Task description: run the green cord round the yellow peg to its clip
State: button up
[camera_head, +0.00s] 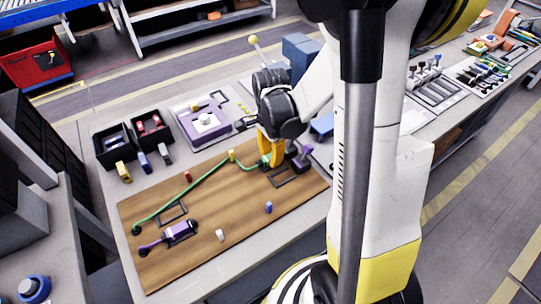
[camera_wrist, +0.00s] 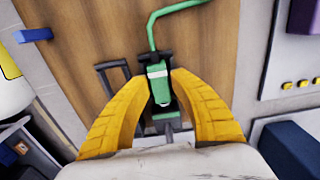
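The green cord (camera_head: 185,190) runs over the wooden board from its left end to the yellow peg (camera_head: 232,155), bends there and continues to my gripper (camera_head: 265,152). Which side of the peg it passes is too small to tell. In the wrist view, my gripper (camera_wrist: 160,82) has its yellow fingers close on both sides of the green cord end (camera_wrist: 157,78), seemingly gripping it. The cord (camera_wrist: 151,38) leads up from there and bends right. A dark fitting lies around and below the cord end, partly hidden by the fingers; I cannot tell whether the end is seated in it.
Red (camera_head: 188,176), blue (camera_head: 268,207) and white (camera_head: 220,235) pegs stand on the board (camera_head: 195,258). Black bins (camera_head: 115,147) stand behind.

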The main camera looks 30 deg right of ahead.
aim_at(270, 156)
jog(key=shift+o, duration=0.8)
notch_tip(270, 156, up, 12)
dwell(0.3)
jog(key=s+a+r+n+t, duration=0.2)
jog(key=s+a+n+t, duration=0.1)
jog(key=n, duration=0.6)
jog(key=s+a+r+n+t, duration=0.3)
jog(key=s+a+n+t, duration=0.1)
jog(key=a+n, duration=0.4)
jog(key=shift+s+a+r+n, duration=0.35)
jog(key=shift+s+n, duration=0.15)
jog(key=shift+s, duration=0.1)
